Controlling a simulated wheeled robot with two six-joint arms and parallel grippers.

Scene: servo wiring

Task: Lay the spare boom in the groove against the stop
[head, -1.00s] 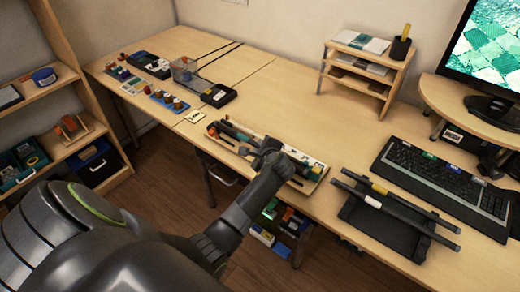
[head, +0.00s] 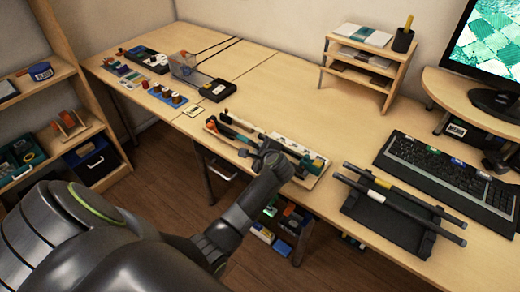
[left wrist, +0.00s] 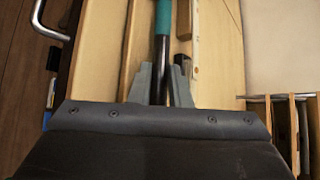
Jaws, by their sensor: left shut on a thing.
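My left gripper (head: 264,153) is over the front of a shallow wooden tray (head: 316,182) at the desk's front edge. In the left wrist view its two fingers (left wrist: 161,88) are shut around a dark rod with a teal sleeve (left wrist: 163,18). That sleeve points toward the tray's left end. I cannot tell whether the rod touches the tray floor, and the gripper hides part of it in the head view. A black rack (head: 385,224) to the right carries two dark rods, one with a yellow band (head: 383,184). My right gripper is not in view.
The tray also holds a long pale piece. A keyboard (head: 440,170) lies behind the rack. A wooden letter shelf (head: 352,70) stands at the back. The desk's middle is clear.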

